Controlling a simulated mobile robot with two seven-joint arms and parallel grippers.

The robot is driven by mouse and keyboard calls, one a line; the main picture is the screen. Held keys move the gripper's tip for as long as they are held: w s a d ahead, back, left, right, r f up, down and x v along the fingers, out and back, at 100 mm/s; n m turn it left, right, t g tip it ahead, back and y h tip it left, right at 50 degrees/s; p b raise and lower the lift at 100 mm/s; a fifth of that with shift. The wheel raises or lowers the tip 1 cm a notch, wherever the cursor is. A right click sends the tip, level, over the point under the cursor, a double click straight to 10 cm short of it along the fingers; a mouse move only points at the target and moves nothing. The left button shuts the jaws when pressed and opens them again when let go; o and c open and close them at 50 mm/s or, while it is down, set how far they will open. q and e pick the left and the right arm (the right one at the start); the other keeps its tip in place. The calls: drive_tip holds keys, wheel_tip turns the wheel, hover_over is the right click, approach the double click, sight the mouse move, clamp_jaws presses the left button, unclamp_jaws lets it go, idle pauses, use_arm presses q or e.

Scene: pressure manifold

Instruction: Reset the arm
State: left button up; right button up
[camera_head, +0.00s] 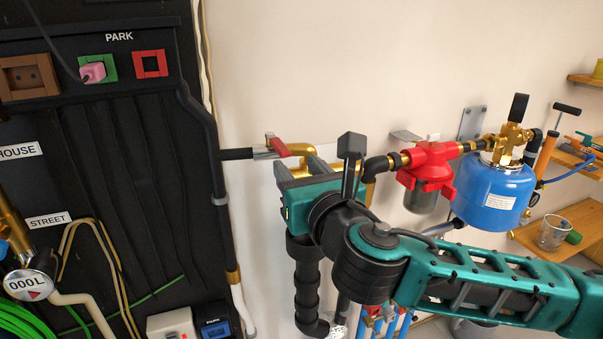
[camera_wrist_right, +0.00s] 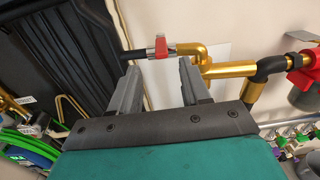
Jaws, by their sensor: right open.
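My right arm (camera_head: 480,285), teal and black, reaches in from the right in the head view. Its gripper (camera_head: 299,165) points at the wall beside the brass pipe. In the right wrist view the two grey fingers of this gripper (camera_wrist_right: 158,70) stand apart with nothing between them but wall and a light panel. The brass pipe (camera_wrist_right: 188,49) with a red valve handle (camera_wrist_right: 161,46) runs just beyond the fingertips; I cannot tell whether they touch it. In the head view the red handle (camera_head: 277,146) is left of the gripper. My left gripper is not in view.
A black panel (camera_head: 130,180) with sockets and gauges fills the left. A red filter unit (camera_head: 429,165) and a blue tank (camera_head: 490,200) hang at the right, close behind my arm. Shelves (camera_head: 560,225) stand far right. The upper wall is clear.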

drive_tip(key=shift+s+d, duration=0.1)
drive_tip(key=shift+s, duration=0.2)
drive_tip(key=s+d+f+m+g, duration=0.2)
drive_tip(key=f+m, duration=0.8)
drive_tip(key=m, duration=0.1)
drive_tip(key=s+d+f+m+g, duration=0.2)
drive_tip(key=d+f+m, duration=0.1)
drive_tip(key=f+m, duration=0.75)
drive_tip(key=s+d+f+m+g+h, duration=0.1)
drive_tip(key=s+d+f+m+h, duration=0.4)
drive_tip(key=s+d+f+m, duration=1)
wheel_tip(320, 180, down, 3)
drive_tip(key=shift+d+f+m+g+h, duration=0.15)
drive_tip(key=shift+d+m+g+h, duration=0.15)
drive_tip(key=shift+d+m, duration=0.55)
drive_tip(key=shift+a, duration=0.15)
